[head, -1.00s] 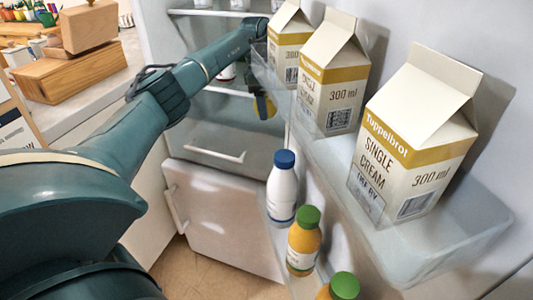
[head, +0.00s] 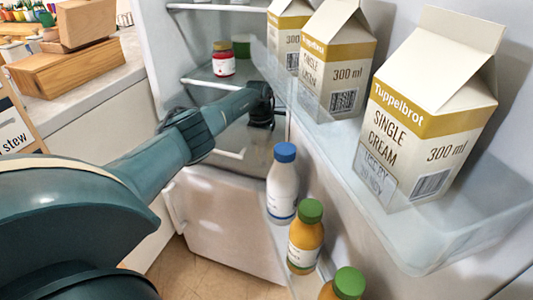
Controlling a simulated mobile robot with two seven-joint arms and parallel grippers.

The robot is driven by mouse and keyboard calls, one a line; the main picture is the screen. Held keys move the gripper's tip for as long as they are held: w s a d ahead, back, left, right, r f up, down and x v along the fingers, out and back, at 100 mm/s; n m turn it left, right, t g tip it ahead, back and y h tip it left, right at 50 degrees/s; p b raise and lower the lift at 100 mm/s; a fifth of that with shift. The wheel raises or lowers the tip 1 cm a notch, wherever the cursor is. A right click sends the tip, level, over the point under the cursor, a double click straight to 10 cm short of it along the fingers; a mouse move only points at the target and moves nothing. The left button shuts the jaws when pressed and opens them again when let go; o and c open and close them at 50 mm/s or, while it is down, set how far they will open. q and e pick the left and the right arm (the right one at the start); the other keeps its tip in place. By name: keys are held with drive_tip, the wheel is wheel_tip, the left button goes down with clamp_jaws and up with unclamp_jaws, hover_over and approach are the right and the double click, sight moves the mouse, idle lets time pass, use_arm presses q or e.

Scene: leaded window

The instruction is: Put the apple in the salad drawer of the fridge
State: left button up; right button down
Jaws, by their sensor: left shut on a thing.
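My left gripper (head: 262,122) is inside the fridge, low down, pointing downward at the end of my outstretched arm. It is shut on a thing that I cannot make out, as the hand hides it. No apple shows in view. The salad drawer (head: 238,138) is at the bottom of the fridge, with a pale bar handle (head: 228,153) on its front, partly behind my arm. The gripper is just right of the handle and over the drawer area; I cannot tell whether they touch or how far the drawer is open. My right gripper is not in view.
The open fridge door on the right holds cream cartons (head: 430,110) on a clear shelf (head: 440,235). Below are a blue-capped bottle (head: 283,185) and green-capped bottles (head: 306,238). A red jar (head: 223,62) stands on a fridge shelf.

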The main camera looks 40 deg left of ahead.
use_arm(q)
drive_tip(key=shift+f, duration=0.2)
drive_tip(key=shift+f, duration=0.1)
drive_tip(key=o, duration=1)
drive_tip(key=shift+o, duration=0.2)
